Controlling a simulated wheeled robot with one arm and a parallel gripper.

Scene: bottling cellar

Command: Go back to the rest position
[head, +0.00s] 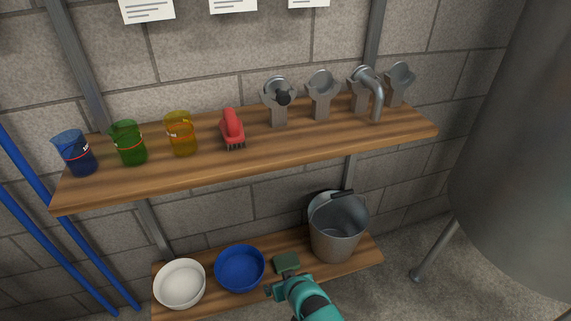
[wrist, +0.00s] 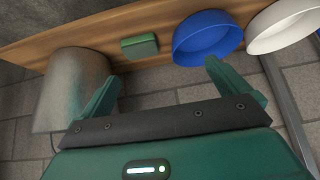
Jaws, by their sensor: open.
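My gripper (head: 284,287) is teal with a dark band and shows at the bottom of the head view, in front of the lower shelf (head: 368,257). In the wrist view my gripper (wrist: 164,78) has its two green fingers spread wide apart, with nothing between them. The green sponge (head: 286,262) lies on the lower shelf just beyond the fingertips, apart from them in the wrist view (wrist: 140,46). Most of my arm is outside the head view.
A blue bowl (head: 240,268), a white bowl (head: 180,284) and a metal bucket (head: 337,228) stand on the lower shelf. The upper shelf (head: 300,146) carries beakers, a red brush (head: 232,129) and metal fittings. A large tank (head: 515,160) stands right; blue pipes (head: 62,250) run left.

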